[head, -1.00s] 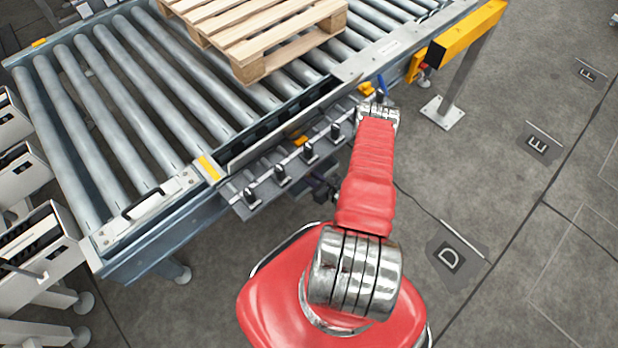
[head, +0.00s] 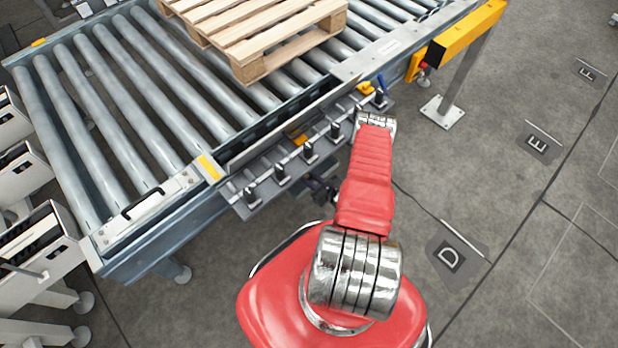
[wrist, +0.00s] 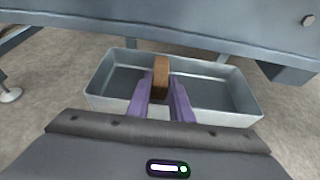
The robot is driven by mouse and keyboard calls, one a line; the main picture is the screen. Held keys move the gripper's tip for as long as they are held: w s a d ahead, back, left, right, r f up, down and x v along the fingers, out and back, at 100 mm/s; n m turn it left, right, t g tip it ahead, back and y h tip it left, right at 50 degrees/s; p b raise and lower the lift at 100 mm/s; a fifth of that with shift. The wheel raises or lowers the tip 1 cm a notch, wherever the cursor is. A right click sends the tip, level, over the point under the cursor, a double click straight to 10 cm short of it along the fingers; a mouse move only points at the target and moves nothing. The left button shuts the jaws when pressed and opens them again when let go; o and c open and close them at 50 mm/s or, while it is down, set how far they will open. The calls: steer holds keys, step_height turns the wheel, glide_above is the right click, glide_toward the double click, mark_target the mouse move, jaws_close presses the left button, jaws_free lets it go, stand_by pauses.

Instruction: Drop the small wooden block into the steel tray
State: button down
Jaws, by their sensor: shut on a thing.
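The small wooden block (wrist: 161,70) is brown and stands upright between the purple fingers of my gripper (wrist: 161,90) in the wrist view. My gripper is shut on it. The steel tray (wrist: 245,97) is a grey open box that shows behind and on both sides of the fingers. In the picture the block lies over the tray's middle; its height above the tray floor is hard to tell. My fingers cover part of the tray's near wall. In the head view my red arm hides the block and the tray.
A roller conveyor (head: 160,100) with a wooden pallet (head: 260,35) on it fills the upper left of the head view. A steel beam (wrist: 200,35) runs across just beyond the tray.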

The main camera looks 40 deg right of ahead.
steer(key=shift+s+f, duration=0.15)
steer(key=shift+f, duration=0.15)
steer(key=c, duration=1.6)
jaws_free()
steer(key=shift+a+f, duration=0.1)
steer(key=shift+s, duration=0.1)
steer(key=shift+a, duration=0.15)
steer(key=shift+r, duration=0.4)
steer(key=shift+s+r, duration=0.25)
steer(key=shift+r, duration=0.05)
steer(key=shift+d+r+v, duration=0.1)
steer(key=shift+v, duration=2.7)
steer(key=shift+d+r+v, duration=0.15)
steer(key=shift+v, duration=2.65)
